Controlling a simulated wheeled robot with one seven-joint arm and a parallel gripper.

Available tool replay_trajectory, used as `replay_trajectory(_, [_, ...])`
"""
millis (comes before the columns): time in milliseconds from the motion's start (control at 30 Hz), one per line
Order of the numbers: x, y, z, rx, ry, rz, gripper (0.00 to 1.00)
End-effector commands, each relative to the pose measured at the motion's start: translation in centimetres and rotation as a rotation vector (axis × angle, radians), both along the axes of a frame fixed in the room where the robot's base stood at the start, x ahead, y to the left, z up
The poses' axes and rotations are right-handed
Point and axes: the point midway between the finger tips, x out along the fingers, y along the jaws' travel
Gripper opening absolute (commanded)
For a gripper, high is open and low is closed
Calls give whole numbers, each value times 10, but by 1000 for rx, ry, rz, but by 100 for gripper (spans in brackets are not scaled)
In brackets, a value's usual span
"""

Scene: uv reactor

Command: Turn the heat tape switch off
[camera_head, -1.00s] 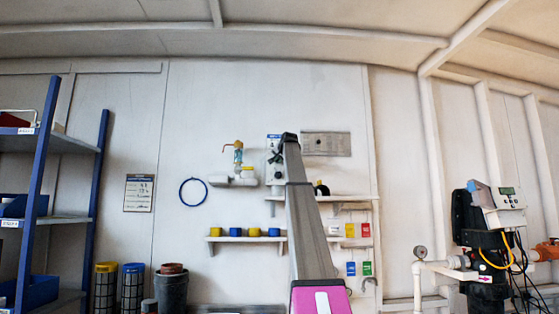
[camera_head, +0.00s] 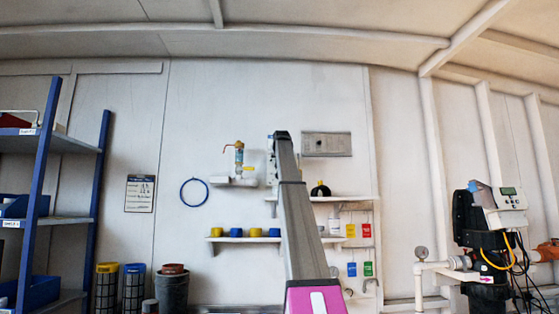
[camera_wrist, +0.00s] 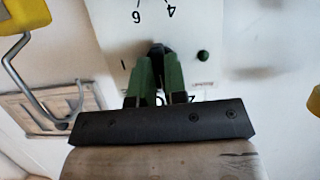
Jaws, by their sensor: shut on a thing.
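In the wrist view a white control panel (camera_wrist: 185,18) carries a black knob (camera_wrist: 157,50) with the digits 6 and 4 printed above it. A small green lamp or button (camera_wrist: 203,56) sits to the right of the knob. My gripper (camera_wrist: 155,72) has its green fingers closed around the knob, which they partly cover. A small label right of the fingers is too blurred to read, so I cannot confirm the switch's name. In the head view my arm hides most of the panel (camera_head: 270,163); only its left edge shows.
A lower shelf (camera_head: 222,239) holds several blue and yellow pieces. A valve with piping (camera_head: 238,160) is left of the panel. A grey plate (camera_head: 327,144) is at upper right.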

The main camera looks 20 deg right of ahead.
Motion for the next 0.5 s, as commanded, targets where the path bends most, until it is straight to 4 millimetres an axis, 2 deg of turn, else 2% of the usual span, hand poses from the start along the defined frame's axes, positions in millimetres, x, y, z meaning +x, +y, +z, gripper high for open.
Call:
replay_trajectory(400, [0,0,-1,-9,4,0,0])
replay_trajectory(433, [0,0,-1,-9,4,0,19])
replay_trajectory(500, [0,0,-1,-9,4,0,38])
